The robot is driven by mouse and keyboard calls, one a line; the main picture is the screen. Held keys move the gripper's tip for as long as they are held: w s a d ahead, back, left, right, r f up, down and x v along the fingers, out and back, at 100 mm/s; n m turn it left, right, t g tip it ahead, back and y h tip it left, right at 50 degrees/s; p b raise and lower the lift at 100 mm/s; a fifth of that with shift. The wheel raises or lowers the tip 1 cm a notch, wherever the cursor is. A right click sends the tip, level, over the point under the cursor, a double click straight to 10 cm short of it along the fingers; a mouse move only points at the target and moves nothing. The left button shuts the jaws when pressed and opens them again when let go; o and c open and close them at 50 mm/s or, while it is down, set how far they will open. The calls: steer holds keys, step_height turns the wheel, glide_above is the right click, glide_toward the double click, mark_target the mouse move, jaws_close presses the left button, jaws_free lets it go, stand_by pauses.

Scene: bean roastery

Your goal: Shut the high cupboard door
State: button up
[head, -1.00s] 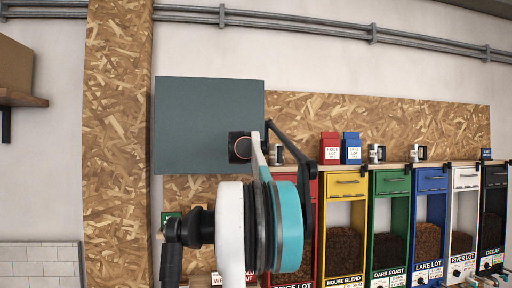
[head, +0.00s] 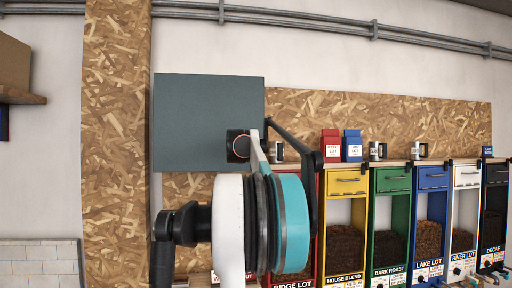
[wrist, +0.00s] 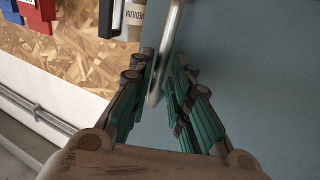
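The cupboard door (head: 195,115) is a flat grey-teal panel in the head view, in front of the wall and left of the bean dispensers. In the wrist view the grey-teal panel (wrist: 265,75) fills the right side. A pale bar handle (wrist: 171,30) runs between my gripper's fingers. My gripper (wrist: 162,78) has its green-padded fingers drawn in close on both sides of the bar, shut on it. In the head view my gripper is mostly hidden behind my arm. The cupboard's inside and hinge cannot be seen.
Several coloured bean dispensers (head: 345,187) stand in a row at right. Red (head: 330,144) and blue (head: 352,144) packs and several mugs (head: 377,150) stand on top. A wooden shelf (head: 22,96) juts in at far left. Pipes (head: 300,27) cross the upper wall.

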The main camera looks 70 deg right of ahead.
steer(key=s+a, duration=0.1)
steer(key=a, duration=0.9)
steer(key=shift+s, duration=0.3)
steer(key=shift+a+r, duration=0.1)
steer(key=shift+r, duration=0.05)
